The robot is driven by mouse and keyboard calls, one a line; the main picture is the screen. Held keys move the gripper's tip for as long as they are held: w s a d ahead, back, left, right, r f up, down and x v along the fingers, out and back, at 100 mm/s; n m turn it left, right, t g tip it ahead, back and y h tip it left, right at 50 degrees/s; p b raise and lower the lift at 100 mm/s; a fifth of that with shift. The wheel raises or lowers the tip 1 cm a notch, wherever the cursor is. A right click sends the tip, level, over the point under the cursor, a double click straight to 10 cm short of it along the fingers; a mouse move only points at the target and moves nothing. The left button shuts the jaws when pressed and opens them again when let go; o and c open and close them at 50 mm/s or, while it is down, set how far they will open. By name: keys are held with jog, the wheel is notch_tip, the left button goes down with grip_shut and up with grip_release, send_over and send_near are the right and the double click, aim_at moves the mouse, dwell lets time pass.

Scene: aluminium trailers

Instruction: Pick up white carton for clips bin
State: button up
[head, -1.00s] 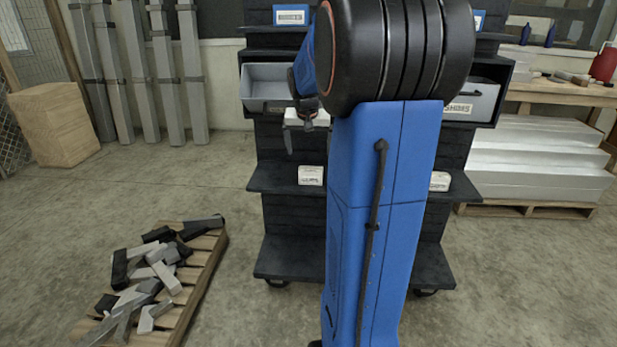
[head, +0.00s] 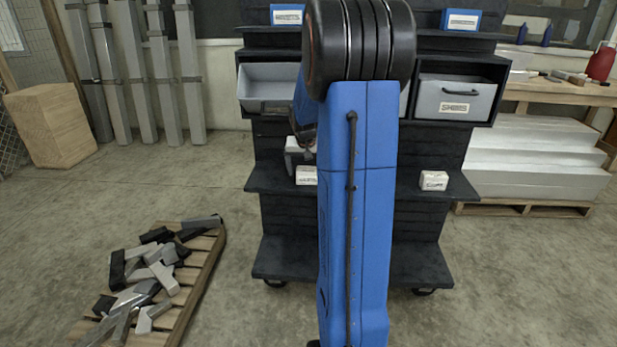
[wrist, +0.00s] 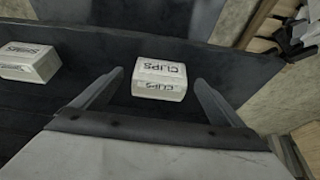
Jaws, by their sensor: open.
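The white carton (wrist: 158,80) is a small box marked CLIPS, resting on a dark shelf. In the head view it is the left carton (head: 306,175), partly hidden behind my gripper and arm. My gripper (wrist: 159,76) is open in the wrist view, with one finger on each side of the carton and gaps between. The carton does not appear to be held. In the head view my gripper (head: 300,152) is just above the carton, mostly covered by my blue arm. An open grey bin (head: 275,86) sits in the rack at upper left; its label is unreadable.
A second white carton (head: 434,180) lies on the same shelf at right; it also shows in the wrist view (wrist: 28,62). A labelled grey bin (head: 455,98) sits at upper right. A pallet (head: 190,295) of metal offcuts lies on the floor at left.

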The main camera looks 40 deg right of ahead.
aim_at(308, 176)
jog(key=shift+x, duration=1.5)
jog(key=shift+r, duration=0.1)
jog(key=c, duration=1.2)
